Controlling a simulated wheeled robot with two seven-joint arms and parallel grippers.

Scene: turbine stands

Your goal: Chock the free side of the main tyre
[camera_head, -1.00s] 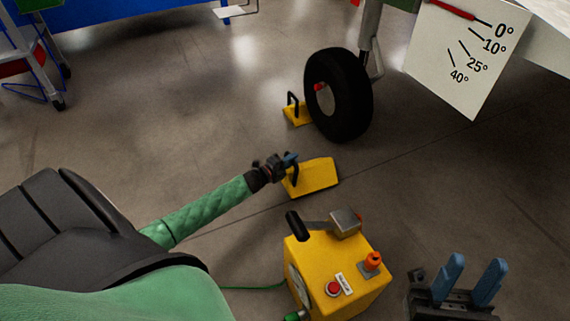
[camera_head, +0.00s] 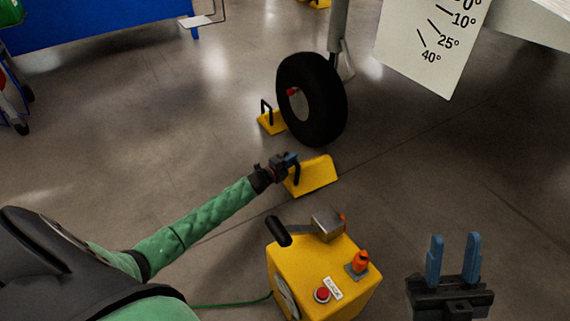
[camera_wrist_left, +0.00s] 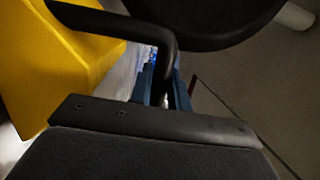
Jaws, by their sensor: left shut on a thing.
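The main tyre (camera_head: 313,100) is black and stands on the floor below a grey leg. A yellow chock (camera_head: 271,122) with a black handle sits against its far left side. My left gripper (camera_head: 291,160) is shut on the black handle of a second yellow chock (camera_head: 317,175), which is in front of the tyre with a gap between them. In the left wrist view the handle (camera_wrist_left: 166,60) runs between the blue fingers, the yellow chock body (camera_wrist_left: 60,60) is at left and the dark tyre (camera_wrist_left: 210,20) at the top. My right gripper (camera_head: 453,262) is open and empty at the lower right.
A yellow box (camera_head: 320,277) with a lever, a red button and an orange knob stands near my left arm, with a green cable. A white angle board (camera_head: 430,45) hangs at upper right. A blue structure (camera_head: 100,35) stands at the back left.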

